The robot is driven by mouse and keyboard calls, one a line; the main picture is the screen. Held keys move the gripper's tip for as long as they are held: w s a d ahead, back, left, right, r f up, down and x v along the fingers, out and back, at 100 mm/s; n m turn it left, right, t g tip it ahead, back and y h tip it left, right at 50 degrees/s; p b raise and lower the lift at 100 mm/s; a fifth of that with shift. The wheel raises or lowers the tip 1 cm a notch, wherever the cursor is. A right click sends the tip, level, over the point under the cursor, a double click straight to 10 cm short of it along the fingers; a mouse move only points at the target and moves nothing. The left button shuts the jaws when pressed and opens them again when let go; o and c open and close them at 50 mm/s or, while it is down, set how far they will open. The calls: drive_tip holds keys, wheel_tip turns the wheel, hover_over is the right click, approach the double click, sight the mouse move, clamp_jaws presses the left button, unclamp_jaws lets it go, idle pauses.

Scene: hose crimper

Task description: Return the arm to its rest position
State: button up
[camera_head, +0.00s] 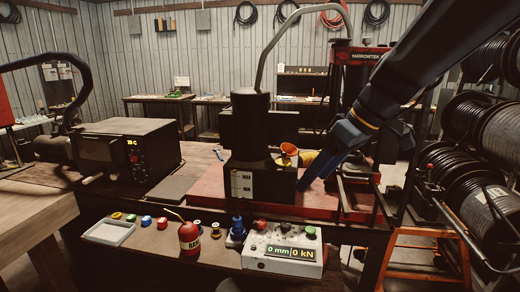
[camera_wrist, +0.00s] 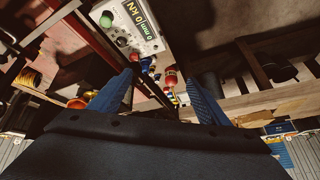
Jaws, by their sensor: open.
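My gripper (camera_head: 318,170) hangs at the end of my dark arm, which comes in from the upper right. It points down and left, just right of the black hose crimper (camera_head: 248,130) and above the red base (camera_head: 205,192). In the wrist view my gripper (camera_wrist: 155,93) shows two blue fingers spread wide apart, with nothing between them held. A yellow and orange fitting (camera_head: 292,152) sits at the crimper's right side, close to my gripper; whether they touch cannot be told.
A control box (camera_head: 283,248) reading 0 mm and 0 kN stands on the front shelf beside a red bottle (camera_head: 189,238) and a white tray (camera_head: 108,232). A black boxy machine (camera_head: 128,148) stands left. Hose reels (camera_head: 480,150) crowd the right side.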

drive_tip(key=s+d+f+m+h+b, duration=0.1)
drive_tip(key=s+d+f+m+b, duration=0.1)
drive_tip(key=f, duration=0.7)
drive_tip(key=s+d+f+m+g+h+b, duration=0.1)
drive_tip(key=s+d+f+m+h+b, duration=0.1)
drive_tip(key=f, duration=0.8)
drive_tip(key=s+d+f+m+g+h+b, duration=0.1)
drive_tip(key=s+f+m+b, duration=0.3)
drive_tip(key=f, duration=0.5)
drive_tip(key=shift+s+d+f+m+h, duration=0.3)
drive_tip(key=shift+s+d+m+h, duration=0.2)
drive_tip(key=shift+s+d+m, duration=0.25)
drive_tip(key=shift+c, duration=0.3)
